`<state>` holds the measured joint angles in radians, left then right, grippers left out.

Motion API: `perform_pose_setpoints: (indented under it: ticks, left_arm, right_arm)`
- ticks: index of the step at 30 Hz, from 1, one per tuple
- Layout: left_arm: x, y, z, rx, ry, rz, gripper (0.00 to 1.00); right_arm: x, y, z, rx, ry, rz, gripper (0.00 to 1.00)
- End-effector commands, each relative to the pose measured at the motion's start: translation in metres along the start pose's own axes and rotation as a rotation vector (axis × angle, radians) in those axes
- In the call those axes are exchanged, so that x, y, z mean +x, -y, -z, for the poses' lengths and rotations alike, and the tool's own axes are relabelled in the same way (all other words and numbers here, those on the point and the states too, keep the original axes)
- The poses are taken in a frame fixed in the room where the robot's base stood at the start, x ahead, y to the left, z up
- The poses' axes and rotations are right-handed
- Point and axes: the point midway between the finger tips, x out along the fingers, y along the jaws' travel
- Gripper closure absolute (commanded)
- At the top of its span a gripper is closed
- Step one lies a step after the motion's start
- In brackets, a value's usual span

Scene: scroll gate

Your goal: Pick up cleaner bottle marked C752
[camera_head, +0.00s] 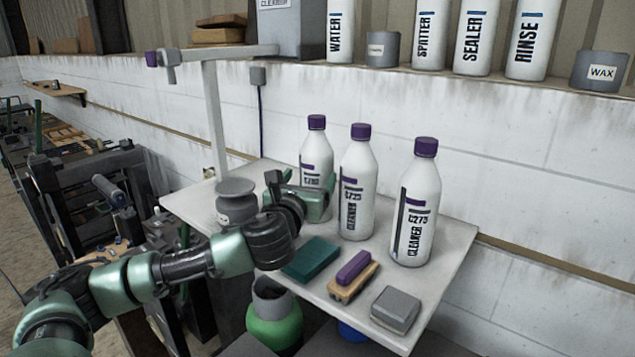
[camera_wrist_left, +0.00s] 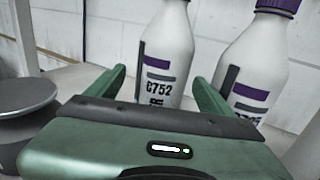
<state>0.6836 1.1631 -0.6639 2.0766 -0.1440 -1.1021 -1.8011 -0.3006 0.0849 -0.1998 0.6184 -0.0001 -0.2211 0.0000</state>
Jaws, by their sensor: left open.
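The cleaner bottle marked C752 (camera_head: 317,148) is white with a purple cap and stands upright at the left of a row of three on a small white table. My left gripper (camera_head: 305,193) is open at its front, hiding part of its label. In the left wrist view, the C752 bottle (camera_wrist_left: 168,48) appears between the two open fingers (camera_wrist_left: 160,88), its label facing me. I cannot tell whether a finger touches it. The middle bottle (camera_head: 357,185), its label seemingly C725, stands close to its right. The bottle marked C275 (camera_head: 415,215) stands farther right. My right gripper is not in view.
A grey round container (camera_head: 236,203) stands left of my gripper. A teal block (camera_head: 311,260), a purple-topped brush (camera_head: 353,275) and a grey block (camera_head: 395,309) lie at the table's front (camera_head: 448,260). A wall ledge with more bottles runs behind.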

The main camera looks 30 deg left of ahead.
Motion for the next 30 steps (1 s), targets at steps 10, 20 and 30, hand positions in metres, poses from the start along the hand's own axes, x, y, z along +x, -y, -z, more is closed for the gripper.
perform_pose_setpoints:
  ticks: [10,20,30]
  left_arm:
    - [0.038,0.004,-0.006,-0.002,-0.002,-0.001,0.18]
    - [0.062,0.004,-0.001,0.000,0.000,0.002,0.18]
    - [0.061,0.004,-0.001,0.000,0.000,0.001,0.74]
  right_arm:
    - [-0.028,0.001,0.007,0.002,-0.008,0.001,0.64]
    - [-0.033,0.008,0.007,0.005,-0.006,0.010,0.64]
    - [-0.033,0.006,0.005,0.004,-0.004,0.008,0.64]
